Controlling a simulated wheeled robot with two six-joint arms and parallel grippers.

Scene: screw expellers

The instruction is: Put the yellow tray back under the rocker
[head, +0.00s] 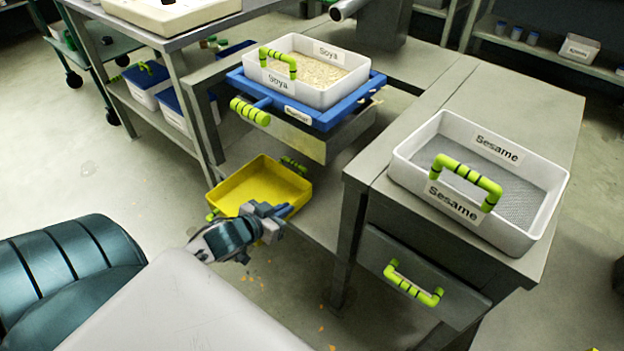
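The yellow tray (250,186) is low down, in front of and below the rocker, with a green handle at its left corner and another at its far right side. It looks empty. The rocker is a blue frame (345,118) with a green-gripped handle, and it carries a white Soya sieve (330,92). My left gripper (272,215) is at the near right edge of the yellow tray and overlaps it in the picture. I cannot tell whether its fingers are apart or closed on the rim. My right gripper is out of view.
A grey lower shelf (318,212) extends beneath the rocker. To the right, a white Sesame sieve (405,152) stands on a grey cabinet above a green-handled drawer (440,285). Orange crumbs (321,308) lie on the floor. A shelf with blue-and-white bins (150,88) is at left.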

